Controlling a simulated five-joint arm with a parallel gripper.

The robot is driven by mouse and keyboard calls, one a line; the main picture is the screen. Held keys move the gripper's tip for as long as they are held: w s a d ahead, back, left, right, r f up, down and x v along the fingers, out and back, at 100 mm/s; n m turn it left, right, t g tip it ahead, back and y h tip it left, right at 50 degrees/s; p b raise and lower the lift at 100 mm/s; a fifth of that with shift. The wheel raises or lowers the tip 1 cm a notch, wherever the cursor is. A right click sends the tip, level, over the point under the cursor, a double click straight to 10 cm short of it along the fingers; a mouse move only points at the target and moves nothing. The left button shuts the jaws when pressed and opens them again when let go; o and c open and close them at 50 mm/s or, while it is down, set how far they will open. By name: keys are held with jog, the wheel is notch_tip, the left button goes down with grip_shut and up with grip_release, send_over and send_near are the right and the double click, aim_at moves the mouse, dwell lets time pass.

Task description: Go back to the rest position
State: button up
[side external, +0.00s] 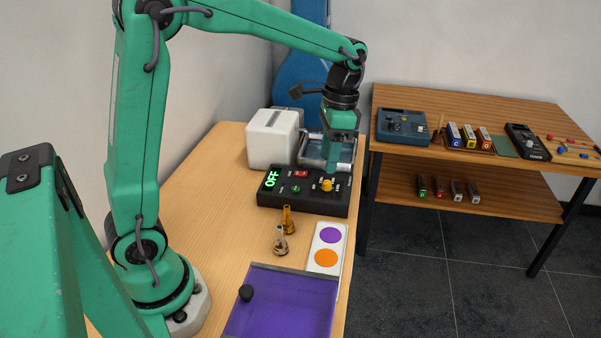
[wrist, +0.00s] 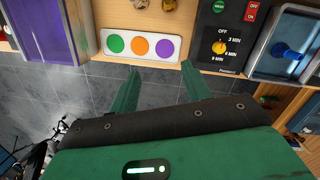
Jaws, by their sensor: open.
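My gripper (side external: 336,160) hangs at the end of my green arm, over the far right part of the wooden table, just behind the black control box (side external: 262,195). In the wrist view the two green fingers of my gripper (wrist: 160,85) are spread apart with nothing between them. Behind them in that view are the table's edge and the dark floor. The control box shows a green "OFF" display, a red switch, a green button and a yellow knob (side external: 327,185); the knob also shows in the wrist view (wrist: 219,47).
A white box (side external: 270,138) and a clear bath (side external: 311,150) stand beside my gripper. Two brass pieces (side external: 287,220), a white strip (side external: 342,243) with coloured circles and a purple-covered tray (side external: 285,305) lie nearer. A wooden shelf table (side external: 480,100) with instruments stands at right.

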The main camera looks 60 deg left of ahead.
jog(key=s+r+n+t, duration=0.2)
jog(key=s+t, duration=0.1)
jog(key=s, duration=0.5)
jog(key=s+r+n+t, duration=0.2)
jog(key=s+n+t, duration=0.1)
jog(key=s, duration=0.6)
jog(key=shift+d+t, duration=0.25)
jog(key=shift+t, duration=0.45)
jog(key=shift+r, duration=0.1)
jog(key=shift+w, duration=0.15)
jog(key=shift+c, duration=0.3)
